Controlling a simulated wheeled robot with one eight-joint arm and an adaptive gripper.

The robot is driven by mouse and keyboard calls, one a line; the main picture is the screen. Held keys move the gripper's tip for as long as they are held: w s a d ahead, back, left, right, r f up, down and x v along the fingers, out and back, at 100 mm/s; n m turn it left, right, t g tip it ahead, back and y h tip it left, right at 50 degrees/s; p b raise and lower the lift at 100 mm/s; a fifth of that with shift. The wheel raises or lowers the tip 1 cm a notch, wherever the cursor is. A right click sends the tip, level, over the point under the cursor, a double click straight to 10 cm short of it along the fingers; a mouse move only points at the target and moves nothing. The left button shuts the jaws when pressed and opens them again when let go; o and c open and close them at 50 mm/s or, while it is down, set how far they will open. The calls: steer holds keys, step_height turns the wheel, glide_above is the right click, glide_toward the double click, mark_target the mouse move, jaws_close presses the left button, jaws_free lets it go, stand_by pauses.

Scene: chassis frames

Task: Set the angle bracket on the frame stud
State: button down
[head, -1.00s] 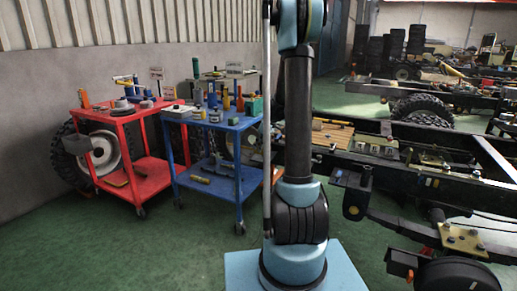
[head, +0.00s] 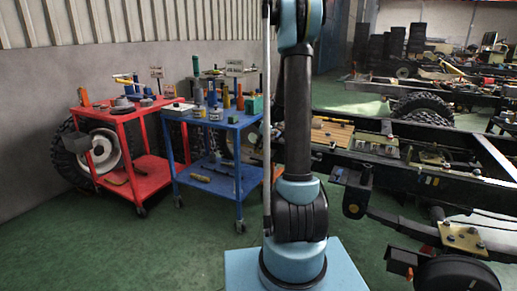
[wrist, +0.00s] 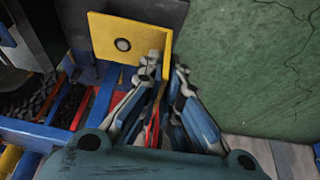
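A yellow angle bracket (wrist: 122,40) with one round hole fills the upper middle of the wrist view. Its narrow flange stands between the fingertips of my gripper (wrist: 166,75), which is shut on that flange. The holed plate extends to the left of the fingers. In the head view my gripper and this bracket are out of frame. The chassis frame (head: 425,181) lies at the right of the head view. I cannot tell which fitting on it is the frame stud.
A blue cart (head: 208,179) loaded with bottles and parts stands left of my arm, beside a red cart (head: 140,184). A yellow plate (head: 460,238) with bolts sits on the near chassis end. Green floor is clear in front of the carts.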

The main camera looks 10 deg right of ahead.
steer(key=shift+f, duration=0.95)
stand_by(1.0)
steer(key=c, duration=1.7)
jaws_free()
steer(key=shift+r, duration=0.15)
steer(key=shift+r, duration=1.4)
steer(key=shift+r, duration=0.1)
steer(key=shift+r, duration=2.4)
steer(key=shift+s, duration=0.1)
